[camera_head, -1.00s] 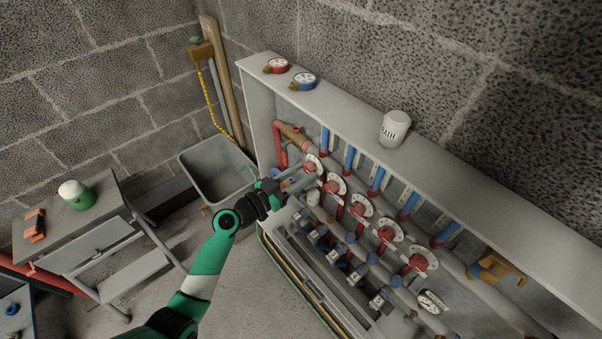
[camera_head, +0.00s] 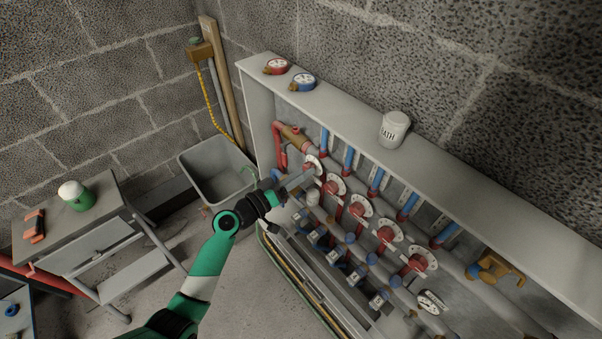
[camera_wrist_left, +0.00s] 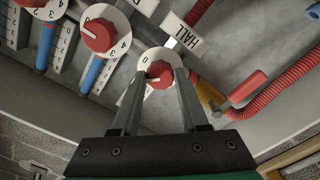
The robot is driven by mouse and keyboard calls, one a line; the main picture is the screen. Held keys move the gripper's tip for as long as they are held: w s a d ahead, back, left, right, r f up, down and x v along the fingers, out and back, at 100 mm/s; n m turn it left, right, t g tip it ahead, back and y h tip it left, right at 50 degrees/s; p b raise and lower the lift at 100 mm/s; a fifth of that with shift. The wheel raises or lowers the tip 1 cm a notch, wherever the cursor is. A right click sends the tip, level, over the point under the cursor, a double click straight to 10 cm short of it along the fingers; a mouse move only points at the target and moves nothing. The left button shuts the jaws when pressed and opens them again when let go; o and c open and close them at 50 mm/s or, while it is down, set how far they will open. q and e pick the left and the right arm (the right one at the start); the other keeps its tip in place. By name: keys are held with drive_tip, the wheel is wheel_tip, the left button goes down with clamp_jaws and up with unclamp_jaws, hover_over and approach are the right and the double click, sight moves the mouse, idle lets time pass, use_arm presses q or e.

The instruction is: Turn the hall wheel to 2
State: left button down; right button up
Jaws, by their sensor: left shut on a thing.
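The hall wheel (camera_wrist_left: 159,74) is a red knob on a white numbered dial, next to a tag reading HALL (camera_wrist_left: 184,33) in the left wrist view. In the head view the wheel (camera_head: 311,167) is the leftmost in a row of red wheels. My left gripper (camera_wrist_left: 160,76) is shut on it, one finger on each side. The gripper also shows in the head view (camera_head: 305,179). A 0 is visible on the dial; the fingers hide other marks, and I cannot tell the exact setting. My right gripper is not in view.
Neighbouring red wheels (camera_head: 334,186) stand close to the right, with blue pipes (camera_head: 348,158) above.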

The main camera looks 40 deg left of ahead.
use_arm(q)
drive_tip(key=shift+r+n+p, duration=0.1)
drive_tip(key=shift+n+p, duration=1.05)
drive_tip(key=shift+n, duration=3.55)
drive_tip(key=shift+c, duration=2.1)
unclamp_jaws()
drive_tip(key=s+p, duration=0.2)
drive_tip(key=s, duration=0.9)
drive_tip(key=shift+s+a, duration=0.35)
drive_tip(key=shift+a, duration=0.05)
